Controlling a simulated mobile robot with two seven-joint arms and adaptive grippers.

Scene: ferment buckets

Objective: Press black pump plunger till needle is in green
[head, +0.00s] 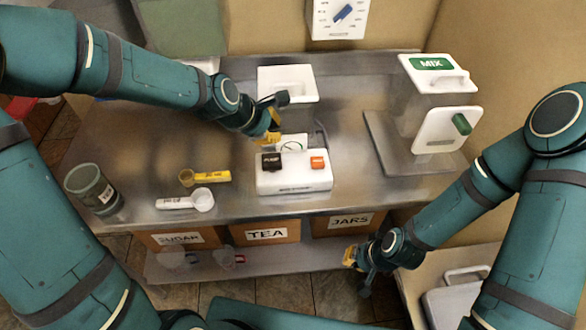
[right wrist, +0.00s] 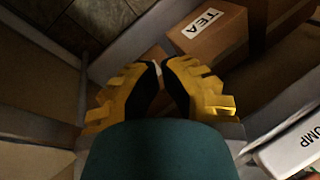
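The white pump unit (head: 293,182) sits on the steel counter. Its black plunger (head: 271,161), labelled PUMP, is on the left of its top and an orange button (head: 318,163) is on the right. A white gauge with a green arc (head: 292,147) stands behind; its needle is too small to read. My left gripper (head: 270,137) hangs just above and behind the black plunger, apparently not touching it; its finger gap cannot be made out. My right gripper (head: 349,258) is low in front of the counter; in the right wrist view (right wrist: 161,68) its fingertips nearly meet, with nothing between them.
A white container (head: 287,83) stands behind the pump. A MIX dispenser (head: 437,75) is at right. A grey-green jar (head: 92,188), a yellow scoop (head: 205,177) and a white scoop (head: 186,201) are at left. Boxes, including TEA (head: 266,232), sit below the counter.

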